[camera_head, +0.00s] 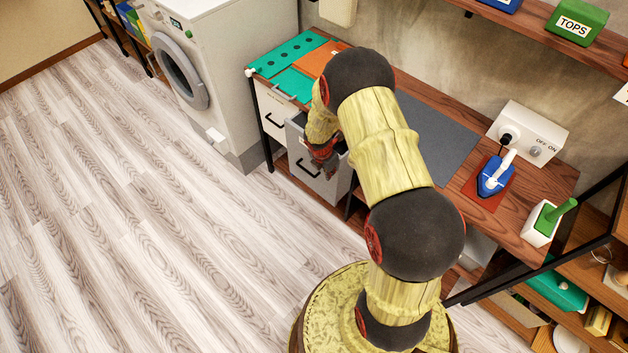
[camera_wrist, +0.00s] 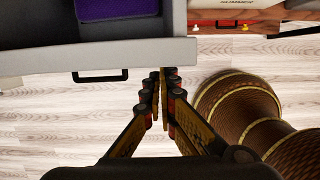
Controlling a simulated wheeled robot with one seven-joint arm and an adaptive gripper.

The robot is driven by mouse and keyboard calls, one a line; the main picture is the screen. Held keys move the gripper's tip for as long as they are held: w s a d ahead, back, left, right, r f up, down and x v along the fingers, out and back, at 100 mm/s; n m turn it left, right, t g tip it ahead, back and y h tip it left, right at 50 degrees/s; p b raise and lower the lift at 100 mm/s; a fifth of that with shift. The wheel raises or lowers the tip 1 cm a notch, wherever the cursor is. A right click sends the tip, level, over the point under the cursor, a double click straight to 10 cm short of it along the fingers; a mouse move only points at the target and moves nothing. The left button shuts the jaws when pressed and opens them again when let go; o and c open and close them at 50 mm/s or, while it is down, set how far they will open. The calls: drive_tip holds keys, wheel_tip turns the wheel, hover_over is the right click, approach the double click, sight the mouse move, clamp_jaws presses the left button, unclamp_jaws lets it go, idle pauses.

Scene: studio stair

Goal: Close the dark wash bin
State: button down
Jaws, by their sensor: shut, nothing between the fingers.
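A grey pull-out bin (camera_head: 318,183) stands drawn out from under the bench, and its top is open. It has a black handle, and its front wall (camera_wrist: 190,53) and the handle (camera_wrist: 100,76) also show in the wrist view. A purple thing (camera_wrist: 102,9) lies inside it. I cannot read a label naming it the dark wash bin. My gripper (camera_head: 324,164) is at the bin's front, pointing down in the head view. In the wrist view my gripper (camera_wrist: 163,73) is shut and empty, its tips by the front wall, right of the handle. I cannot tell whether they touch.
A closed white bin (camera_head: 272,112) with a black handle is left of the open one. The bench (camera_head: 430,105) above holds a blue iron (camera_head: 495,177). A washing machine (camera_head: 205,65) stands at the left. The wooden floor (camera_head: 130,210) in front is clear.

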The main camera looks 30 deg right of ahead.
sight(344, 158)
drive_tip(key=w+d+p, duration=0.1)
drive_tip(key=d, duration=0.2)
drive_tip(key=w+d+p, duration=0.1)
drive_tip(key=d, duration=0.1)
drive_tip(key=d+p, duration=0.1)
drive_tip(key=d, duration=0.2)
drive_tip(key=shift+w+d+p, duration=0.3)
drive_tip(key=shift+w, duration=0.1)
drive_tip(key=shift+a, duration=0.1)
